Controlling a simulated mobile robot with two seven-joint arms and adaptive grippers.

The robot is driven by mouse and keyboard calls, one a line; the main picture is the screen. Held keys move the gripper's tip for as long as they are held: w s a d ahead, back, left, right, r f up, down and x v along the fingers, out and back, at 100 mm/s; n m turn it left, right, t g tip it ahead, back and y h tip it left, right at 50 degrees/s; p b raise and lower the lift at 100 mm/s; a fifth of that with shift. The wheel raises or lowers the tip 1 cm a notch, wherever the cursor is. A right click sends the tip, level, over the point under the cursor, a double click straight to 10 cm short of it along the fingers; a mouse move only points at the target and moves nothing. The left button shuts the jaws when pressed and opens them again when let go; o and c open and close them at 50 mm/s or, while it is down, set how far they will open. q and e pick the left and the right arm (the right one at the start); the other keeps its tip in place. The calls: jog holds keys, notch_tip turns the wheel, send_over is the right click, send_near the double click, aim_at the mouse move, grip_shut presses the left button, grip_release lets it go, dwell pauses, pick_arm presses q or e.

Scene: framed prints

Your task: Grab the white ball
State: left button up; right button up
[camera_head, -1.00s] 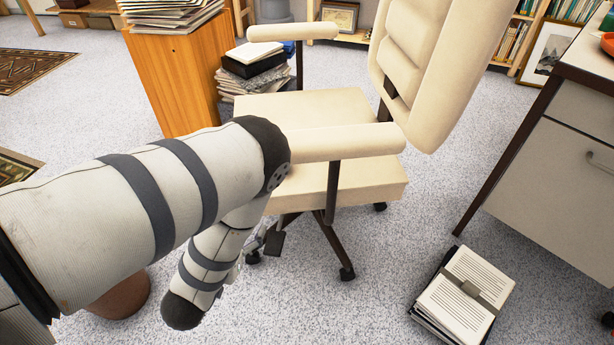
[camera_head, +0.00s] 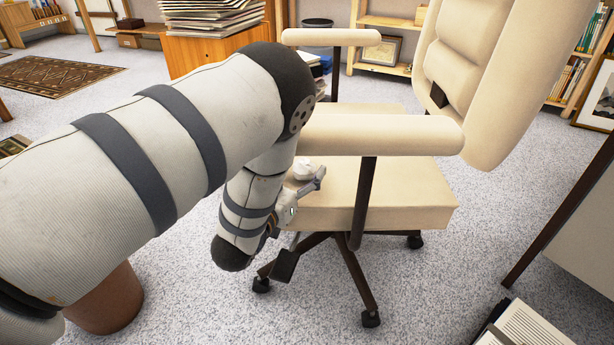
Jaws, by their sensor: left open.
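A small white object that looks like the white ball (camera_head: 302,168) shows at the left front edge of the cream chair seat (camera_head: 400,190), partly hidden behind my left arm. My left arm comes in from the left and bends down at its elbow. My left gripper (camera_head: 314,184) is open beside the seat's left edge, right at the ball. Part of the gripper is hidden by the arm, and I cannot tell whether it touches the ball. My right gripper is not in view.
The chair's near armrest (camera_head: 385,135) passes just above the gripper, with its dark post (camera_head: 362,200) to the right. A wooden cabinet with stacked papers (camera_head: 210,15) stands behind. A book (camera_head: 525,325) lies on the floor at the lower right. Carpet is open in front.

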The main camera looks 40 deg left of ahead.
pick_arm(q)
jog(key=shift+w+r, duration=0.1)
jog(key=shift+w, duration=0.05)
jog(key=c, duration=0.9)
jog(key=shift+o, duration=0.2)
